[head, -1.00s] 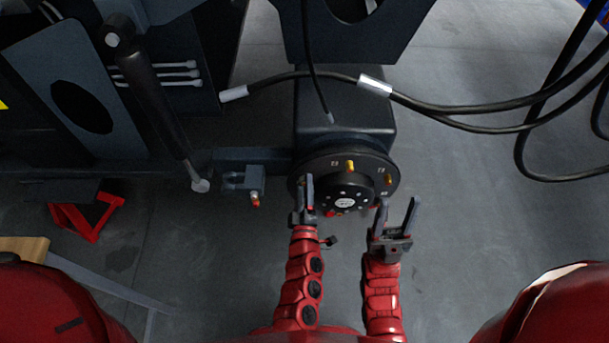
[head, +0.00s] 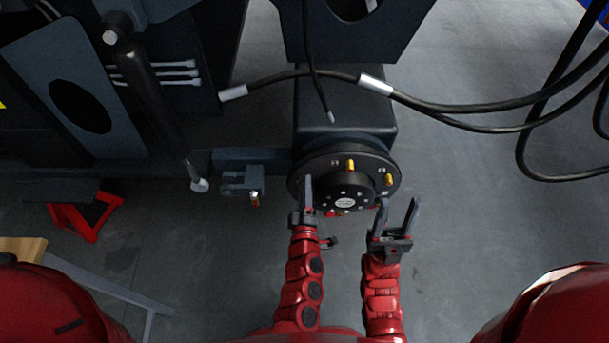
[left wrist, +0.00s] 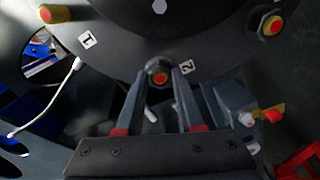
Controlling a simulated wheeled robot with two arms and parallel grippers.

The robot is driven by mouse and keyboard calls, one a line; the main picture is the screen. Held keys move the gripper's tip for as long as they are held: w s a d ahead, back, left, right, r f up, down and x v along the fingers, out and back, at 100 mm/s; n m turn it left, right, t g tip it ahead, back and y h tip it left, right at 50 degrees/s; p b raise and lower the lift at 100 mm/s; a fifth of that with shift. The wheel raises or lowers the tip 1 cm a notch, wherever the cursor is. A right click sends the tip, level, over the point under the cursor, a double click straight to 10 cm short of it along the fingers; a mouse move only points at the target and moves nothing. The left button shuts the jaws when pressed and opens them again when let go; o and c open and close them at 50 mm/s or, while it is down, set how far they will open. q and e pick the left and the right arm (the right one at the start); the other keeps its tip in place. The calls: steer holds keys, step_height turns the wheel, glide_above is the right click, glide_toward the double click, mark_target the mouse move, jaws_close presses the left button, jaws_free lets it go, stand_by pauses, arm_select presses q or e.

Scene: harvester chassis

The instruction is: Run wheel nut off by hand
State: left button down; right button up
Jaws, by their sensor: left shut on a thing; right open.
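The black wheel hub (head: 337,158) has studs around its face, two of them with yellow shafts in the head view. My left gripper (head: 307,182) is at the hub's left side, its fingers hiding the stud there. In the left wrist view its fingertips (left wrist: 158,78) are closed around a dark wheel nut (left wrist: 159,76) on a red-tipped stud, beside label 2. The nut is at the hub face. Another dark nut (left wrist: 264,22) sits on a stud at the upper right. My right gripper (head: 397,212) is open and empty, just in front of the hub's lower right.
A grey bracket (head: 242,181) sticks out left of the hub. A hydraulic cylinder (head: 152,85) and black hoses (head: 450,108) are above. A red stand (head: 90,215) and a table (head: 24,249) are at lower left. The floor right of the hub is clear.

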arm_select(q)
steer(key=n+b, duration=0.4)
steer(key=n, duration=0.4)
steer(key=n+b, duration=0.5)
steer(key=n, duration=0.3)
steer(key=n+b, duration=0.5)
steer(key=n, duration=0.3)
steer(key=shift+s+f+n, duration=0.1)
steer(key=shift+s+n, duration=0.15)
steer(key=shift+n, duration=0.15)
steer(key=shift+c, duration=2.3)
jaws_free()
steer(key=shift+c, duration=1.1)
steer(key=shift+s, duration=0.1)
